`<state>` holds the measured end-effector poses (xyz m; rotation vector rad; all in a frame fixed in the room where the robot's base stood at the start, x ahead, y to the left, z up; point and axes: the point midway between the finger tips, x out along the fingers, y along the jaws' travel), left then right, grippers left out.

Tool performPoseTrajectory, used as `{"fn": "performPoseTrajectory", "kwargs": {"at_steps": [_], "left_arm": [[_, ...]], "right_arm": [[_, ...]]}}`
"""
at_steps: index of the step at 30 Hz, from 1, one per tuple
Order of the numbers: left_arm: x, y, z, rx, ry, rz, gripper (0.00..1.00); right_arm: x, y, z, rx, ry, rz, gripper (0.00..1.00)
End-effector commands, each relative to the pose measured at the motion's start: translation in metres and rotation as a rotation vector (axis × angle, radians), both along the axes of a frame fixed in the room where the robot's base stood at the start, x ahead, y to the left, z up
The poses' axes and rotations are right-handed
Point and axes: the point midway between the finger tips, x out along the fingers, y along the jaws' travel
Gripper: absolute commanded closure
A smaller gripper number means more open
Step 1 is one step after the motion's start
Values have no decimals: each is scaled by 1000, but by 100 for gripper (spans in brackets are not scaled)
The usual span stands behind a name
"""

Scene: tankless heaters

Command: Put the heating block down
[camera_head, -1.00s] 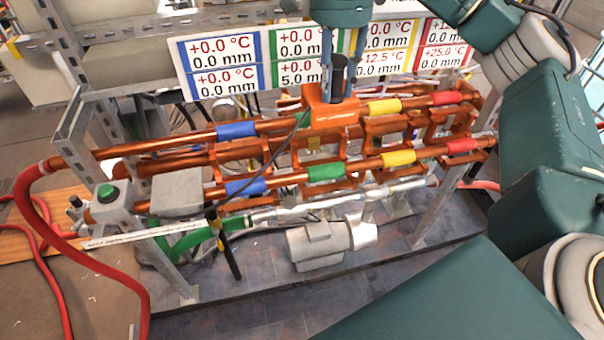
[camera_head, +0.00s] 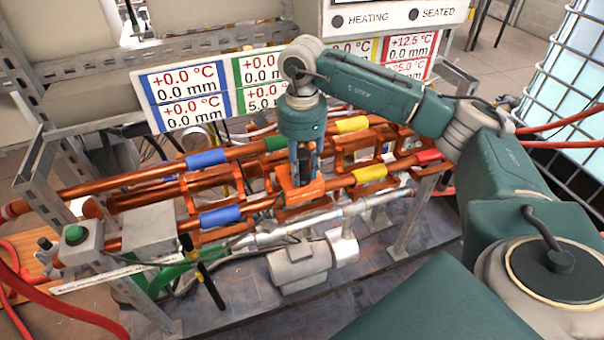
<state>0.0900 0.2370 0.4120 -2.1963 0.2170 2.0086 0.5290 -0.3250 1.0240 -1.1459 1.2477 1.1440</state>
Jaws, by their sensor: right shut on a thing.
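The orange heating block (camera_head: 301,192) is at the front copper pipe (camera_head: 262,205), between the blue band (camera_head: 220,216) and the yellow band (camera_head: 370,173). The front pipe's green band is hidden behind the block and gripper. My right gripper (camera_head: 304,172) points down from above and is shut on the block's upright dark handle. I cannot tell whether the block rests on the pipe or hangs just above it. My left gripper is not in view.
The rear copper pipe (camera_head: 245,151) carries blue, green and yellow bands. A display panel (camera_head: 197,88) stands behind. A grey motor (camera_head: 298,264) sits below the pipes.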

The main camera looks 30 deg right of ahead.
Motion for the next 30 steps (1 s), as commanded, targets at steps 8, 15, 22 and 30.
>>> {"fn": "performPoseTrajectory", "kwargs": {"at_steps": [8,15,22,30], "left_arm": [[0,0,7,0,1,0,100],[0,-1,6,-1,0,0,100],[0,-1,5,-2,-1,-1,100],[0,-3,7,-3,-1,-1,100]], "right_arm": [[1,0,-24,1,-3,0,100],[1,0,-25,1,-3,0,100],[0,0,-28,0,1,0,52],[0,0,-25,0,1,0,52]]}}
